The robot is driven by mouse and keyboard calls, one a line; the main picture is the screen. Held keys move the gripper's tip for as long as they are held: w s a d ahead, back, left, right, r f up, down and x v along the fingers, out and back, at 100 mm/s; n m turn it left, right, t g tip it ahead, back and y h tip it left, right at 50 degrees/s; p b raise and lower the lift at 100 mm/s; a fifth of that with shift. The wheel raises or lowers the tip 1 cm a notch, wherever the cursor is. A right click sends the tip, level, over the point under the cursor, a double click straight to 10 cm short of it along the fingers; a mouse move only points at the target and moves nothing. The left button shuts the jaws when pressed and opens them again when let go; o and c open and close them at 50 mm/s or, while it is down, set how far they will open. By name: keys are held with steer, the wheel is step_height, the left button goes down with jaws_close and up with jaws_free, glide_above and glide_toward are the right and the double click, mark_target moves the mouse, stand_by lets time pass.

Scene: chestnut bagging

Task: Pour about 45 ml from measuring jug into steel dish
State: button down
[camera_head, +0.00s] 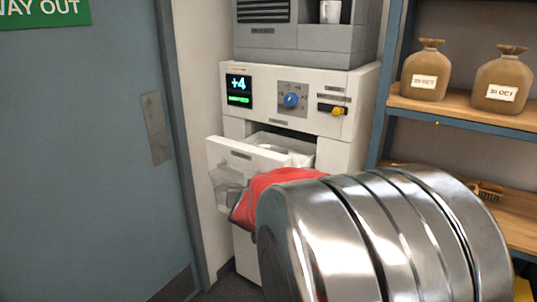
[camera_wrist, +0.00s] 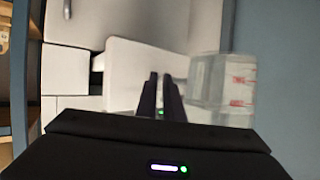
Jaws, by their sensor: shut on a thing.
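The clear measuring jug (camera_head: 228,190) is in front of the open drawer's left end in the head view. In the wrist view the jug (camera_wrist: 222,85), with red marks, is just right of my gripper's dark fingers (camera_wrist: 163,88). The fingers are close together and shut on the jug, though its handle is hard to make out. How much is in the jug and its exact tilt cannot be told. A pale grey, rounded rim, seemingly the steel dish (camera_head: 290,148), shows inside the open drawer (camera_head: 245,156); most of it is hidden by the drawer front.
The white machine (camera_head: 300,98) has a display reading +4, a blue knob and a yellow-tipped lever above the drawer. A grey door (camera_head: 95,150) is at left. Shelves (camera_head: 440,105) with labelled sacks (camera_head: 425,72) stand at right. My arm covers the lower right.

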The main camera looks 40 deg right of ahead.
steer(key=s+d+r+m+g+h, duration=0.2)
steer(key=s+d+r+m+g, duration=0.25)
steer(key=s+d, duration=0.6)
steer(key=s+d+r+m+g+h, duration=0.2)
steer(key=s+d+r+m+g, duration=0.35)
steer(key=s, duration=0.75)
steer(key=s+d+r+m+g, duration=0.1)
steer(key=s+m+g, duration=0.2)
steer(key=s, duration=1.8)
steer(key=shift+s+d+r+m+g, duration=0.2)
steer(key=shift+d+m+g, duration=0.15)
steer(key=shift+g, duration=0.45)
